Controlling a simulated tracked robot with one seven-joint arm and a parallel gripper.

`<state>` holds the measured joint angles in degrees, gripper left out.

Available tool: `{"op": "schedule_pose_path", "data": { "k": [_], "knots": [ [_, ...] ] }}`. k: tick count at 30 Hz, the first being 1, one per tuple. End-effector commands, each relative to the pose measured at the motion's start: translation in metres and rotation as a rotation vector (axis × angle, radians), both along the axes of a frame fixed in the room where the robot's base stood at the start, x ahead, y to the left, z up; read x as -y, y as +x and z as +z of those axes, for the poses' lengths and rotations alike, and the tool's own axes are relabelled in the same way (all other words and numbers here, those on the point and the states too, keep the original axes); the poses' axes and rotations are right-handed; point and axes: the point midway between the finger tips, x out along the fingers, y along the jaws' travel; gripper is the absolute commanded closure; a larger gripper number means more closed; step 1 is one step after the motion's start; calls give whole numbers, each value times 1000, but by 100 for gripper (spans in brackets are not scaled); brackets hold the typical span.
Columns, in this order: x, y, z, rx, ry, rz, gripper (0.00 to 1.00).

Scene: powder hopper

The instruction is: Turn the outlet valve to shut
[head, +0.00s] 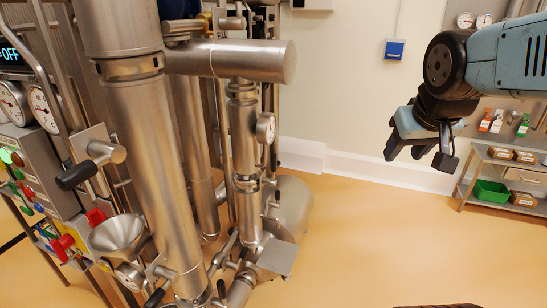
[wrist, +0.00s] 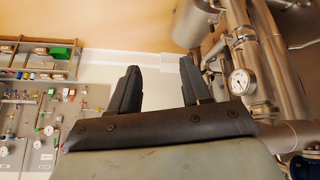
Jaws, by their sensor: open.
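My gripper (head: 418,155) hangs at the upper right in the head view, empty and well apart from the steel pipework. In the wrist view its two dark fingers (wrist: 160,82) stand apart with nothing between them. A steel funnel-shaped hopper (head: 118,233) is at the lower left. Below and right of it is a steel valve body (head: 160,270) with a black-ended handle (head: 154,298), partly cut off by the frame edge. Another valve lever with a black grip (head: 76,176) sits above the hopper. I cannot tell which of these is the outlet valve, nor its position.
Thick vertical steel pipes (head: 150,150) fill the left and centre. A panel with gauges and coloured knobs (head: 30,150) is at far left. A shelf cart with a green bin (head: 490,191) stands at right. The orange floor (head: 380,240) between is clear. A pressure gauge (wrist: 240,82) shows in the wrist view.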

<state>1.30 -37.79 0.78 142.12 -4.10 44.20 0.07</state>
Motion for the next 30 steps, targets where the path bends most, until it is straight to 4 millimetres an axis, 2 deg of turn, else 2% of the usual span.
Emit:
{"op": "schedule_pose_path", "data": {
  "k": [1,6,14,21,30],
  "knots": [
    [3,18,-3,12,-27,7,52],
    [11,80,-8,90,-120,56,52],
    [11,169,-28,204,-214,184,52],
    [-3,242,-60,306,-238,339,52],
    [-35,311,-116,438,-168,549,52]
  ]
}}
